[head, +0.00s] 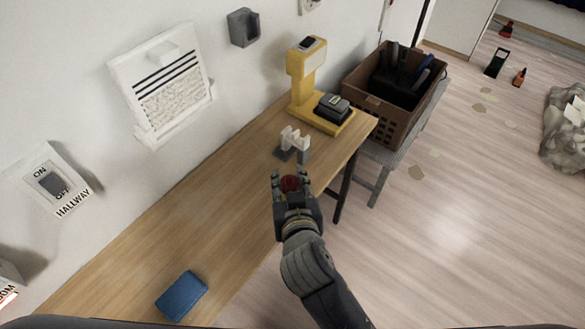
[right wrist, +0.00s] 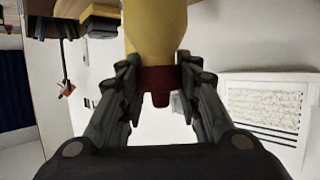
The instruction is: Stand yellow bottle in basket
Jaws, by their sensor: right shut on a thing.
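My right gripper (head: 290,182) is over the near edge of the wooden table in the head view, shut on the yellow bottle. In the right wrist view, the bottle's yellow body (right wrist: 156,25) and red cap (right wrist: 158,82) show between the fingers (right wrist: 156,68). In the head view only the red top shows between the fingertips; the yellow body is hidden. The brown basket (head: 386,121) stands beyond the table's far end, up and right of the gripper, with dark tools inside. My left gripper is not in view.
The basket rests on a grey stand (head: 377,154). A yellow charging stand (head: 303,88) and a small white-and-grey holder (head: 292,146) are on the table near the basket. A blue book-like block (head: 181,297) lies at the near end. The table's middle is clear.

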